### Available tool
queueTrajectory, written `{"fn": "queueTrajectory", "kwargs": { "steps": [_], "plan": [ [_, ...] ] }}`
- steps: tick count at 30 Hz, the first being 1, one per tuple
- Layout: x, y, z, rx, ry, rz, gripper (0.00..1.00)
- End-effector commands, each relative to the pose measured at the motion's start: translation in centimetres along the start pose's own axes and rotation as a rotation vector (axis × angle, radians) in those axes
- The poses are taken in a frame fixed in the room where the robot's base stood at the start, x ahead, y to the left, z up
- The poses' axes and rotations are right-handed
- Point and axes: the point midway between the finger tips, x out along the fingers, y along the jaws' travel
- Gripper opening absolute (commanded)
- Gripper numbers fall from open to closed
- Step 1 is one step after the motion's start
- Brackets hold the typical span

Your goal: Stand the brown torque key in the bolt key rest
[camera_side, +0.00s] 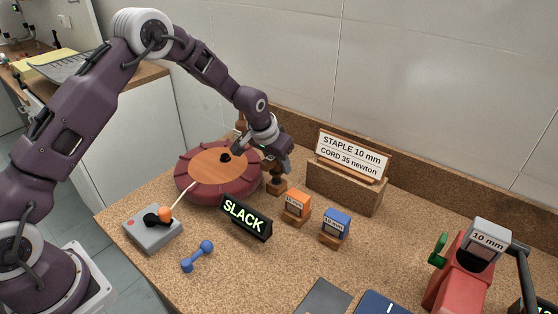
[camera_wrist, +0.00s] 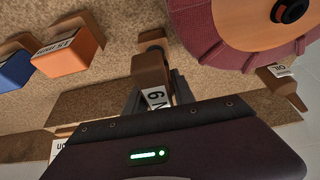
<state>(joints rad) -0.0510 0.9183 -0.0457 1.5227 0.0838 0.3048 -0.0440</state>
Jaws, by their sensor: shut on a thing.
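My gripper (camera_side: 277,163) is low over the table, between the round seat and the sign. In the wrist view its dark fingers (camera_wrist: 160,97) are shut on a brown torque key (camera_wrist: 150,70) with a white label, partly hidden, that seems to start with a 6. In the side view a brown part (camera_side: 276,187) shows below the fingers; I cannot tell whether it is the key or a rest. In the wrist view a small brown block (camera_wrist: 152,39) lies just beyond the key; whether they touch is unclear. Another brown labelled piece (camera_wrist: 285,88) stands near the seat.
The round maroon seat (camera_side: 190,186) is close at my gripper's left. A sign (camera_side: 351,155) stands at its right. Orange (camera_side: 297,204) and blue (camera_side: 337,223) staple blocks and a SLACK display (camera_side: 245,217) stand in front. A red stapler (camera_side: 462,270) is at far right.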

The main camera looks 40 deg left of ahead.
Motion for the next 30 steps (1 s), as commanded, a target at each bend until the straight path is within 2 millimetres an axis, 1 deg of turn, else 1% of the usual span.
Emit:
{"fn": "queueTrajectory", "kwargs": {
  "steps": [21, 22, 24, 25, 30],
  "plan": [
    [2.0, 0.0, 0.8, 0.0, 0.0, 0.0, 0.0],
    [1.9, 0.0, 0.8, 0.0, 0.001, 0.0, 0.36],
    [1.9, 0.0, 0.8, 0.0, 0.001, 0.0, 0.5],
    [1.9, 0.0, 0.8, 0.0, 0.001, 0.0, 0.56],
    [1.9, 0.0, 0.8, 0.0, 0.0, 0.0, 0.56]
  ]
}}
